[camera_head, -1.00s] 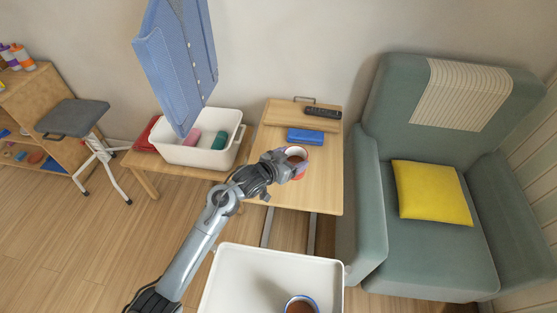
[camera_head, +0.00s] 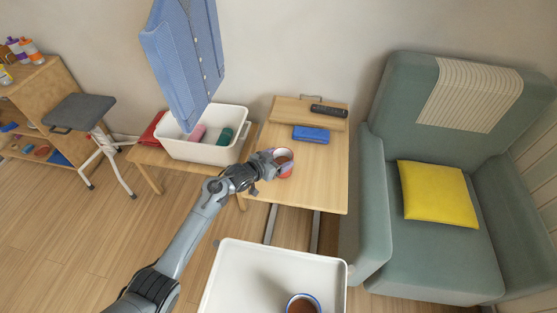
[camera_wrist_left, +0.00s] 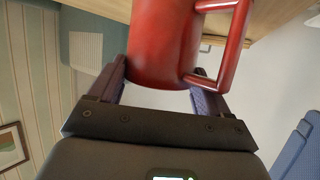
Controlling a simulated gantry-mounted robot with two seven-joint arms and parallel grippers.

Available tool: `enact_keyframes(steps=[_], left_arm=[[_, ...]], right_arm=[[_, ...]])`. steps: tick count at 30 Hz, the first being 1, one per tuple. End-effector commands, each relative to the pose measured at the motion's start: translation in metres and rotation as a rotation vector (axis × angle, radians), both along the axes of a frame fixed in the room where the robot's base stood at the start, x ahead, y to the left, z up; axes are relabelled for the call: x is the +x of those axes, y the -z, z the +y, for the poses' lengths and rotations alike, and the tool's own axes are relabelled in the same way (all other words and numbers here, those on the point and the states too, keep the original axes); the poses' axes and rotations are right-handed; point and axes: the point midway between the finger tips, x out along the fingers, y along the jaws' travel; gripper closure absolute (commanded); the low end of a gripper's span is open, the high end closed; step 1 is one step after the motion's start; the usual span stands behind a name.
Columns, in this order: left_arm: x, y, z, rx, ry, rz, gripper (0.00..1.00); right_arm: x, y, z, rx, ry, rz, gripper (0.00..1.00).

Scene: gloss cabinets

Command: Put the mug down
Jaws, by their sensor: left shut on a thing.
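A red mug with brown contents (camera_head: 284,160) is at the end of my left arm, at the small wooden table (camera_head: 322,182). My left gripper (camera_head: 273,163) is shut on the mug's body. In the left wrist view the red mug (camera_wrist_left: 163,45) sits between the two fingers, its handle pointing right. The table's wooden edge (camera_wrist_left: 270,20) shows close by at the top. I cannot tell whether the mug's base touches the tabletop. My right gripper is not in view.
A blue case (camera_head: 311,134) and a black remote (camera_head: 329,111) lie farther back on the table. A white bin (camera_head: 188,150) stands left, the green armchair (camera_head: 377,210) right. In front, a white tray (camera_head: 245,275) holds another mug (camera_head: 302,303). The table's front right is clear.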

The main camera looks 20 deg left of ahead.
Motion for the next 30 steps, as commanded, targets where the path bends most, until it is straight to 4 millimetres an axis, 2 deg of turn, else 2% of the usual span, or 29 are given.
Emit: enact_keyframes(steps=[13,14,15,18,30], left_arm=[[0.001,0.0048,-0.0001,-0.001,0.0,-0.005,0.97],[0.0002,0.0062,-0.0001,0.0,-0.001,-0.001,0.19],[0.0003,0.0059,-0.0001,0.0,-0.001,-0.001,0.12],[0.0002,0.006,0.0,0.0,-0.001,-0.001,0.0],[-0.005,0.0003,0.0022,0.0,0.0,-0.002,0.0]], right_arm=[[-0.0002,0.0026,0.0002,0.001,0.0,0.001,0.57],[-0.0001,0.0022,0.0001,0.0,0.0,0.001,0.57],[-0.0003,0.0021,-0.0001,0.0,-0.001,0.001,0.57],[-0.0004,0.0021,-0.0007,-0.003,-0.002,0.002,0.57],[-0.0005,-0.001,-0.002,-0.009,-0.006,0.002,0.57]])
